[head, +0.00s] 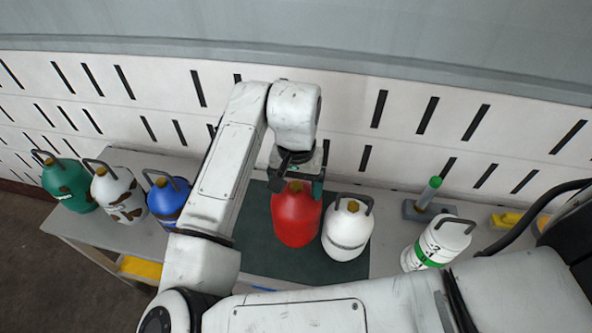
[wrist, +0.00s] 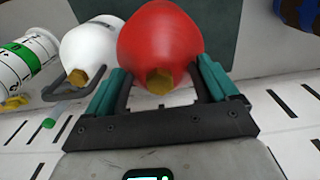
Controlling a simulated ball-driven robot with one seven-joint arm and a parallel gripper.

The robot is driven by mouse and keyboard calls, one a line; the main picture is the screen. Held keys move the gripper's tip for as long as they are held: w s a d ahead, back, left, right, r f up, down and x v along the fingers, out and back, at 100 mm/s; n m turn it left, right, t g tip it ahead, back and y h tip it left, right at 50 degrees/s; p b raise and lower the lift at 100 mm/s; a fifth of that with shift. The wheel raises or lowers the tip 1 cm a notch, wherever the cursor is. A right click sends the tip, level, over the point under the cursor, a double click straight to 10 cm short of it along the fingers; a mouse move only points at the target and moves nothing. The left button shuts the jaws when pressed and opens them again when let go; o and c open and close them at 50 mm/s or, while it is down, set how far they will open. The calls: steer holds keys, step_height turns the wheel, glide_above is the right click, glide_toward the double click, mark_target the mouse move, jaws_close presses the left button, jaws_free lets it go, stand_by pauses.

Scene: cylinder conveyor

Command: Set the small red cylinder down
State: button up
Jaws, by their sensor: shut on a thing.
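The small red cylinder (head: 296,217) hangs or stands upright below my gripper (head: 298,178), over the dark green mat (head: 262,255) on the grey table. In the wrist view the red cylinder (wrist: 160,40), with its yellow-brown valve, lies between the teal fingers of my gripper (wrist: 165,75).
A white cylinder (head: 347,232) stands close to the right of the red one. Blue (head: 168,200), camouflage-patched white (head: 118,195) and green (head: 69,186) cylinders stand at left. A green-banded white container (head: 437,243) stands at right. A slotted wall rises behind.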

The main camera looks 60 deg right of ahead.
steer(key=shift+f, duration=2.55)
steer(key=o, duration=1.8)
steer(key=shift+f, duration=0.1)
steer(key=shift+o, duration=0.2)
step_height(320, 180, up, 12)
steer(key=shift+r, duration=0.15)
